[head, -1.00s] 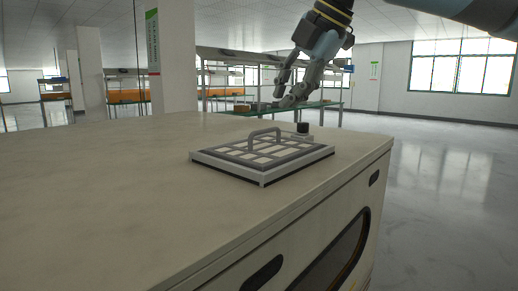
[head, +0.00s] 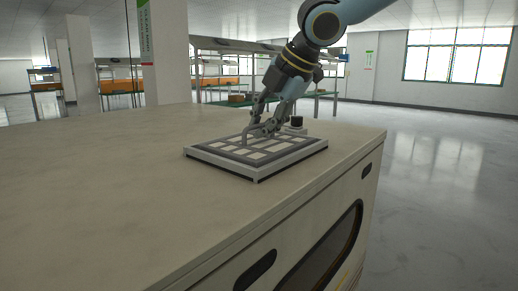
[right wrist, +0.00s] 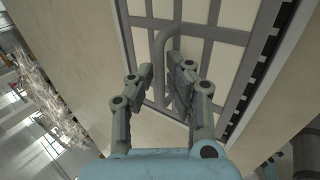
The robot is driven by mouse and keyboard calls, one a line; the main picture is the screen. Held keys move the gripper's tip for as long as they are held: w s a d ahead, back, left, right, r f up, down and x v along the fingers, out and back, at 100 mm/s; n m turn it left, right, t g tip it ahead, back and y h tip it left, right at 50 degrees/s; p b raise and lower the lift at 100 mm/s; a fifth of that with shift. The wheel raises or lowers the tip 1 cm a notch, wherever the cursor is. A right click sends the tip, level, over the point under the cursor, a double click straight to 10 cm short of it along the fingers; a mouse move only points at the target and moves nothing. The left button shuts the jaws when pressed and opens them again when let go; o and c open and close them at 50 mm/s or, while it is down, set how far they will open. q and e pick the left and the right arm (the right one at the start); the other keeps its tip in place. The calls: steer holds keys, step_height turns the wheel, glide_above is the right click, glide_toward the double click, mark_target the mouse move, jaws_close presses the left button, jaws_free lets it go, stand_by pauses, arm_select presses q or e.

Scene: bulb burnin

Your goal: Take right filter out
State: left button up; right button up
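The filter (head: 222,161) is a flat, light-framed panel with a dark grid and a grey arched handle. It lies flat on top of the cream cabinet in the head view. My right gripper (head: 262,131) is down at the handle, partly covering it. In the right wrist view, the fingers of my right gripper (right wrist: 160,72) are apart, one on each side of the handle (right wrist: 159,42). A small gap seems to show beside the handle, so contact is not clear. My left gripper is not in view.
The cabinet top (head: 120,190) is bare to the left and front of the filter. A black knob (head: 297,121) on a light base stands just behind the filter's right part. Shelving (head: 220,70) and open floor lie beyond the cabinet.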

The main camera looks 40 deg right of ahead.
steer(key=shift+w+f, duration=0.35)
steer(key=shift+f, duration=0.1)
steer(key=shift+s, duration=0.1)
jaws_close()
steer(key=shift+r, duration=0.1)
